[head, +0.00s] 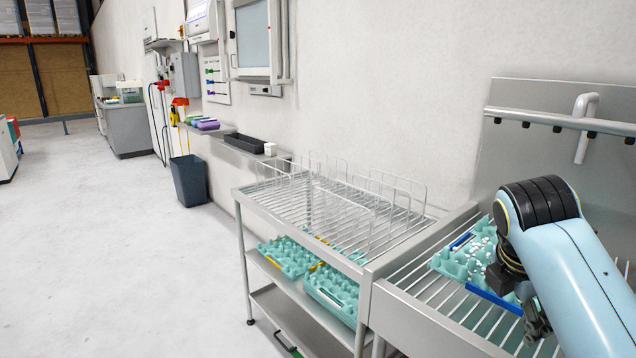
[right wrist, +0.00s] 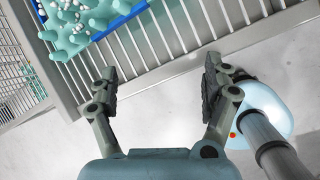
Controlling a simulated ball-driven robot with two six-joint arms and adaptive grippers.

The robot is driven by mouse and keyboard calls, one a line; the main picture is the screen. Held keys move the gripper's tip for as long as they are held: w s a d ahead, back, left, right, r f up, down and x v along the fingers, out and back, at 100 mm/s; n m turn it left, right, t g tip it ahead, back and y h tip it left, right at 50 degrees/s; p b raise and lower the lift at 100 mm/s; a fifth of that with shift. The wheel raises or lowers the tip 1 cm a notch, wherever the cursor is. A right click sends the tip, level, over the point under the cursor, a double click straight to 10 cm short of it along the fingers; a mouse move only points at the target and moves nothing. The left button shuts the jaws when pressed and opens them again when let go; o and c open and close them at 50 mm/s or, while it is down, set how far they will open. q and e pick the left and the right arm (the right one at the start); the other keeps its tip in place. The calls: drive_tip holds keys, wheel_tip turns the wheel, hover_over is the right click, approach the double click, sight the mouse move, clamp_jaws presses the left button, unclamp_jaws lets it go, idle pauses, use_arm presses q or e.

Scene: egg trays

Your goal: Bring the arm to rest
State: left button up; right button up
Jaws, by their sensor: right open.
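My right gripper (right wrist: 160,90) is open and empty in the right wrist view, its two fingers wide apart over the front edge of a slatted metal rack. In the head view my right gripper (head: 537,325) hangs low at the right, partly hidden by my light-blue arm. A turquoise egg tray (right wrist: 68,38) with small white pieces on it lies on the rack beyond the left finger, apart from it. The same tray shows in the head view (head: 452,264), partly behind my arm, with blue strips along its edges. My left gripper is not in view.
A wire-divider rack trolley (head: 290,205) stands left of the slatted rack (head: 425,295). More turquoise trays (head: 335,290) lie on its lower shelf. A metal backsplash with a rail (head: 550,117) rises behind. A dark bin (head: 188,180) stands by the wall. The floor at left is clear.

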drive_tip(key=s+a+f+m+y, duration=0.1)
drive_tip(key=s+m, duration=0.9)
drive_tip(key=s, duration=0.4)
drive_tip(key=s+a+f+m+y, duration=0.2)
drive_tip(key=s+m, duration=0.8)
drive_tip(key=s, duration=0.3)
wheel_tip(320, 180, down, 32)
drive_tip(key=s+d+g+b, duration=0.2)
drive_tip(key=s+d+b, duration=0.1)
drive_tip(key=b, duration=0.2)
use_arm(q)
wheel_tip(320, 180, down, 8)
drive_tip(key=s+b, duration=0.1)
drive_tip(key=b, duration=0.2)
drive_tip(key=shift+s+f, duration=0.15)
use_arm(e)
drive_tip(key=s+f, duration=1.7)
drive_tip(key=f, duration=0.1)
drive_tip(key=shift+s+d+f+g, duration=0.15)
drive_tip(key=shift+s+d+g, duration=0.1)
drive_tip(key=shift+d+g, duration=0.15)
